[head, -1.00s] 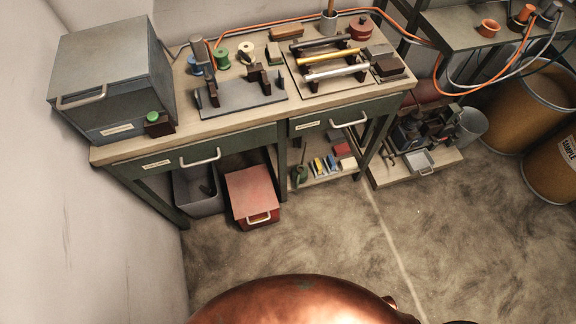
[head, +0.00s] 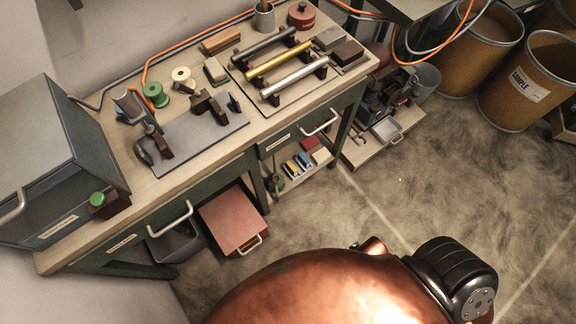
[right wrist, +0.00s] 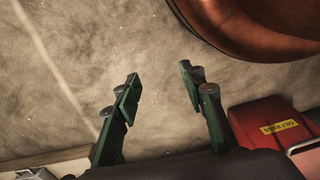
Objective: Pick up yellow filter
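The yellow filter (head: 278,58) is a yellow-gold rod lying across dark supports on the rack board (head: 299,98) on the workbench. It lies between a dark grey rod (head: 262,47) and a silver rod (head: 294,76), apart from both. My right gripper (right wrist: 165,92) shows in the right wrist view with its two green fingers spread and nothing between them, above the concrete floor. It is away from the yellow filter, which is not in that view. My left gripper is not in either current view.
The workbench holds a grey box (head: 45,150) at left, a metal fixture (head: 195,135), and green (head: 156,94) and white (head: 183,79) spools. A red box (head: 233,218) sits below. Drums (head: 530,80) stand at right. The floor in front of the bench is open.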

